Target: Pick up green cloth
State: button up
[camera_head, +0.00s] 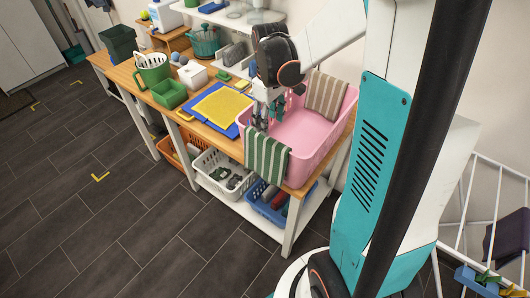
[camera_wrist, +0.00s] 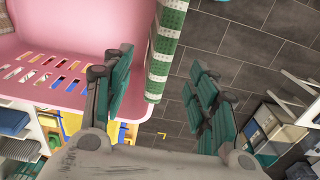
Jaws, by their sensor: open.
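The green cloth (camera_head: 267,155), striped green and white, hangs over the front rim of the pink basket (camera_head: 310,140) at the bench's right end. In the wrist view the cloth (camera_wrist: 168,42) hangs along the basket's edge (camera_wrist: 60,95). My gripper (camera_head: 266,116) is above the basket's left front corner, close to the cloth's upper end. In the wrist view my gripper (camera_wrist: 160,72) is open, with one dark green finger on the basket side of the cloth and the other over the floor side. Neither finger visibly grips it.
A beige striped cloth (camera_head: 326,95) hangs over the basket's back rim. A yellow cloth on a blue board (camera_head: 205,125) lies left of the basket. Green bins (camera_head: 169,92) and a white box (camera_head: 193,77) stand farther left. Baskets sit on the shelf below. The floor in front is clear.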

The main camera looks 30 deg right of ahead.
aim_at(267, 139)
jog(key=f, duration=0.5)
jog(key=f+b, duration=0.1)
jog(key=f, duration=0.2)
jog(key=shift+a+f, duration=0.15)
jog(key=shift+a, duration=0.1)
jog(key=shift+c, duration=0.3)
grip_shut()
